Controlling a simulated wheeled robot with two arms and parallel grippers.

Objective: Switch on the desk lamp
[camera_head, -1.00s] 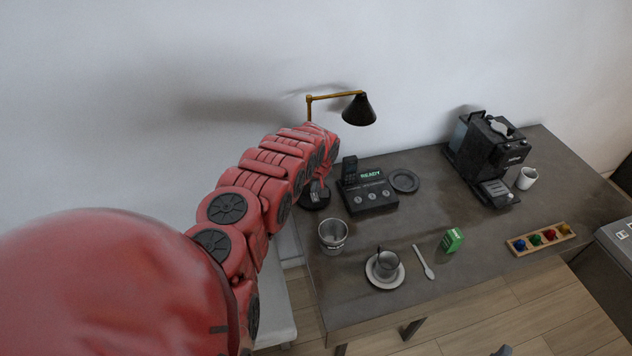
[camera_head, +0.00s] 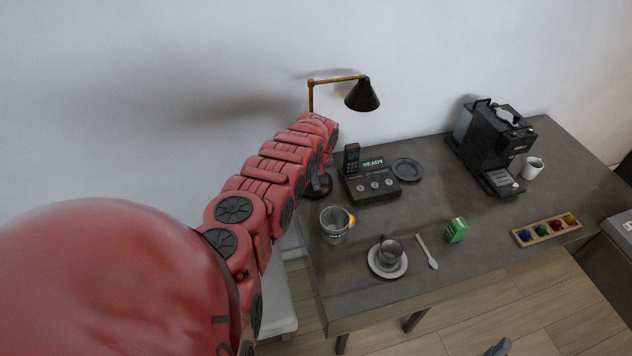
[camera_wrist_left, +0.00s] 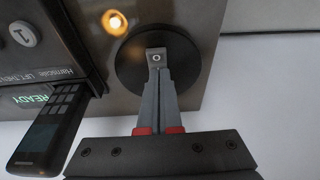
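The desk lamp has a black shade (camera_head: 362,95) on a brass arm (camera_head: 336,80) and stands at the back left of the desk. Its round black base (camera_wrist_left: 190,62) carries a small grey switch (camera_wrist_left: 156,56) marked with a circle. My left gripper (camera_wrist_left: 160,72) is shut, with its fingertips at the switch, seemingly touching it. In the head view the left gripper (camera_head: 321,182) is partly hidden by its own arm. The shade's inside is hidden. A warm glow shows near the base in the wrist view (camera_wrist_left: 115,22).
A black console with a handset (camera_head: 372,183) stands right beside the lamp base. A metal bucket (camera_head: 334,225) stands in front. A cup on a saucer (camera_head: 373,268), green box (camera_head: 456,230) and coffee machine (camera_head: 490,148) are farther right.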

